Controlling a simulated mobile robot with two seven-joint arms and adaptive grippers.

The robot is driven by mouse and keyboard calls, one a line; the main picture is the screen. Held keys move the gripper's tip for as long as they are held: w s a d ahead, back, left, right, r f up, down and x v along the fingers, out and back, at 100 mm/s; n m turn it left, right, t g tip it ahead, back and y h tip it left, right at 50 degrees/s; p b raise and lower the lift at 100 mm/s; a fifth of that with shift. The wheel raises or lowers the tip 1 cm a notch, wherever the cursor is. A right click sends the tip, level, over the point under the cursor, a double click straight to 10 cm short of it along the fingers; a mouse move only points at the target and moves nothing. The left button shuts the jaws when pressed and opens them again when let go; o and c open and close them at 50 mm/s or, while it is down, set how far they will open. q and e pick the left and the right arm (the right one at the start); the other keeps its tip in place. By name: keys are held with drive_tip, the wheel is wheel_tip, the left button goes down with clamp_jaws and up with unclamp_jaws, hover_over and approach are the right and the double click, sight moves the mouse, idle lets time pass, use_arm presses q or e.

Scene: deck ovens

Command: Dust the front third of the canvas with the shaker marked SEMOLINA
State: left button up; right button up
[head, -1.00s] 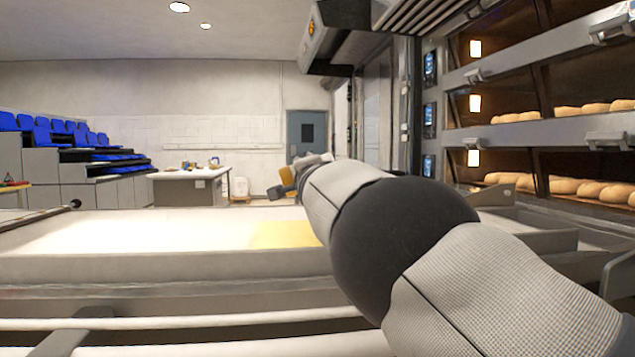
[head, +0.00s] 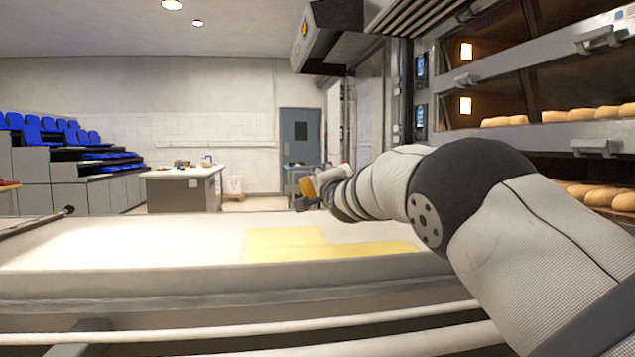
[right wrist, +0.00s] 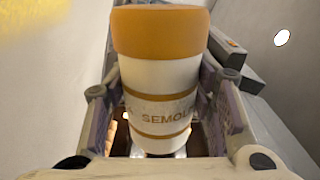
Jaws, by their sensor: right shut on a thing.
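The canvas (head: 120,240) is a pale, flat sheet across the deck in front of me. A yellow dusted patch (head: 290,245) covers part of its middle and right, with an uneven edge. My right gripper (head: 308,190) is above the canvas's far side and shut on the shaker (head: 325,178). In the right wrist view the shaker (right wrist: 155,85) has an orange cap, a white body and orange bands. Its label reads "SEMOL", with the rest hidden. The fingers of my right gripper (right wrist: 160,110) stand on both sides of it. My left gripper is not in view.
Deck ovens with loaves (head: 560,115) stand on the right. A pale rail (head: 200,335) runs along the near side below the canvas. A work table (head: 185,185) and blue seats (head: 45,128) are farther back. The canvas's left part is clear.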

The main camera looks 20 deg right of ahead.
drive_tip(key=shift+s+d+r+m, duration=0.1)
drive_tip(key=shift+d+r+m, duration=0.1)
drive_tip(key=shift+r+m, duration=0.15)
drive_tip(key=m, duration=0.3)
drive_tip(key=shift+a+r+m+p, duration=0.1)
drive_tip(key=shift+r+m+p, duration=0.2)
drive_tip(key=shift+p, duration=0.1)
drive_tip(key=m, duration=0.4)
drive_tip(key=shift+a, duration=0.15)
drive_tip(key=m, duration=0.3)
drive_tip(key=shift+w, duration=0.2)
drive_tip(key=a+r+m, duration=0.1)
drive_tip(key=m, duration=0.1)
drive_tip(key=a+r+m, duration=0.1)
drive_tip(key=m, duration=0.2)
drive_tip(key=w+a+r+m+b, duration=0.1)
drive_tip(key=a+m, duration=0.1)
drive_tip(key=m, duration=0.1)
drive_tip(key=shift+a+r+m, duration=0.1)
drive_tip(key=shift+r+m, duration=0.15)
drive_tip(key=shift+r, duration=0.05)
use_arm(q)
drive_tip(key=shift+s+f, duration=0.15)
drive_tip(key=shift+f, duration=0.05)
use_arm(e)
drive_tip(key=shift+w+a+r+m, duration=0.1)
drive_tip(key=shift+a+r+m, duration=0.45)
drive_tip(key=shift+m, duration=0.45)
drive_tip(key=shift+d, duration=0.1)
